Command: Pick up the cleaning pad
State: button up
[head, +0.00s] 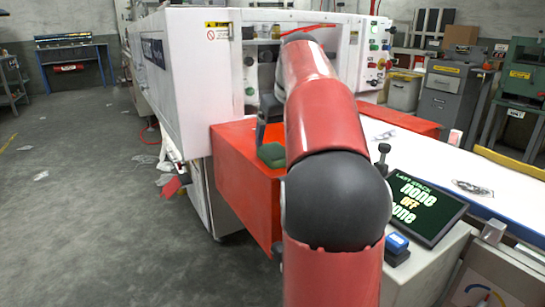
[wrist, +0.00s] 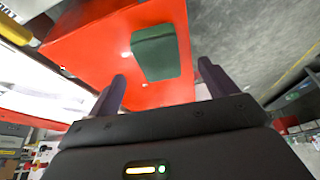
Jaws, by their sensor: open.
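The cleaning pad is a small dark green block (head: 271,155) on the flat top of a red box (head: 238,143), left of my arm in the head view. In the wrist view the green pad (wrist: 156,52) lies on the red surface (wrist: 90,45), ahead of my gripper (wrist: 162,70). My gripper's two dark fingers are spread apart, one toward each side of the pad, with nothing held between them. In the head view my arm hides most of the gripper; a dark part of it shows just behind the pad.
A white machine cabinet (head: 190,85) stands behind and left of the red box. Right of my arm are a black screen (head: 425,205), a blue-topped item (head: 397,243) and a long white table (head: 440,165). Open grey floor (head: 80,200) lies to the left.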

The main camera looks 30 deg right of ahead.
aim_at(276, 151)
jog(key=b+x, duration=0.1)
jog(key=x, duration=0.4)
jog(key=shift+w+d+f, duration=0.15)
jog(key=shift+w+f, duration=0.05)
jog(key=shift+f, duration=0.15)
jog(key=c, duration=1.1)
jog(key=shift+o, duration=0.2)
notch_tip(276, 151, up, 10)
jog(key=p, duration=0.3)
jog(key=o, duration=0.4)
jog(key=c, duration=0.3)
jog(key=shift+c, duration=0.2)
